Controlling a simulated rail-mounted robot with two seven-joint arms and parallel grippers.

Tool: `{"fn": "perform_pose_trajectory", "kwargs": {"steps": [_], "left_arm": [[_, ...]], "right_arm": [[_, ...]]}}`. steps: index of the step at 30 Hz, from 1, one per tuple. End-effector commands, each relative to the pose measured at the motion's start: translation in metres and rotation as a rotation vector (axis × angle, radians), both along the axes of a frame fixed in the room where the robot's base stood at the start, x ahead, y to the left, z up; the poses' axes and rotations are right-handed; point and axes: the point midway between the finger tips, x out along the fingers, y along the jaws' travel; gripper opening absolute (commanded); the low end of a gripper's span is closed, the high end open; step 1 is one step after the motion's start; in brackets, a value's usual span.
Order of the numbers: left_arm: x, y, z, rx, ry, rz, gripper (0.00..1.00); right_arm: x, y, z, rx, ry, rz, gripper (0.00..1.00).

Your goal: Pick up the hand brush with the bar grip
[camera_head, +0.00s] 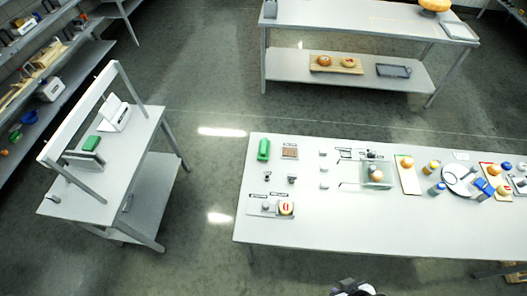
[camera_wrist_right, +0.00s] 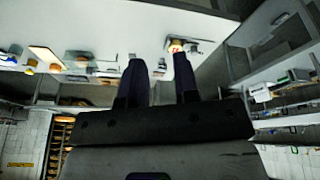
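I cannot pick out the hand brush for sure; the small things on the long white table are too small to tell. A green object (camera_head: 263,149) and a brown block (camera_head: 289,153) lie near its far left corner. Another green object (camera_head: 91,143) is on the left bench. My right gripper (camera_head: 355,288) shows at the bottom edge of the head view, in front of the table. In the right wrist view its two dark fingers (camera_wrist_right: 160,62) are apart with nothing between them. My left gripper is not in view.
The long white table (camera_head: 300,235) holds a clear box (camera_head: 377,183), a board with round food (camera_head: 408,178) and a plate (camera_head: 458,190). A bench (camera_head: 140,150) stands left, a two-level table (camera_head: 350,30) behind.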

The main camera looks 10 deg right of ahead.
Motion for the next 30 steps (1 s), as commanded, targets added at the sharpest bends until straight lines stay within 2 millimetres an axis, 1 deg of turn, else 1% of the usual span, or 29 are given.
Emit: {"fn": "perform_pose_trajectory", "kwargs": {"steps": [1, 2, 19, 30], "left_arm": [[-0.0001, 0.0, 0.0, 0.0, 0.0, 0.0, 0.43], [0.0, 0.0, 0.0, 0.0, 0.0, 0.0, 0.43], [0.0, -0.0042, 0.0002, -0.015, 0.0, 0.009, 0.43], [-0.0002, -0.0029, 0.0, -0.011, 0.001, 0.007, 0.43]], "right_arm": [[0.0001, 0.0, 0.0, 0.0, 0.0, 0.0, 0.34], [0.0001, 0.0, 0.0, 0.0, 0.0, 0.0, 0.36], [0.0003, 0.0028, 0.0002, 0.01, -0.001, -0.006, 0.91], [0.0003, 0.0028, 0.0002, 0.01, -0.001, -0.006, 0.92]]}}
